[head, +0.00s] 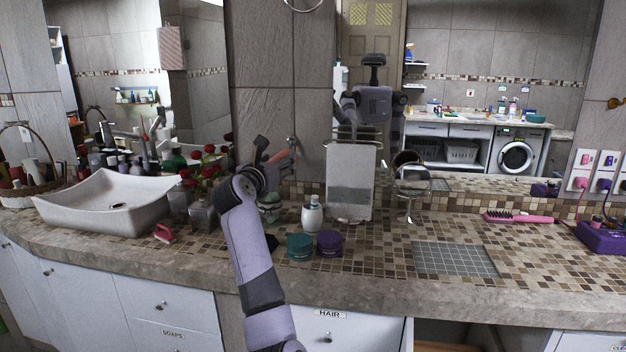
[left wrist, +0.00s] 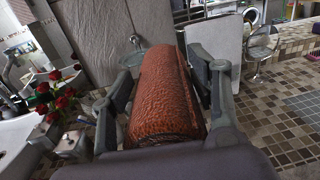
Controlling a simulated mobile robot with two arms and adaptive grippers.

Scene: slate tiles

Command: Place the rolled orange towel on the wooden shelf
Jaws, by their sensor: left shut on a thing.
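The rolled orange towel (left wrist: 165,95) lies lengthwise between the fingers of my left gripper (left wrist: 165,80) in the left wrist view. The gripper is shut on it, with one finger along each side. In the head view, my left gripper (head: 276,158) is raised above the counter near the tiled wall, and only a small orange part of the towel (head: 283,155) shows. No wooden shelf is clearly seen. A strip of wood (head: 455,333) shows in an opening under the counter, and I cannot tell what it belongs to. My right gripper is out of view.
A large mirror (head: 470,120) covers the wall behind.

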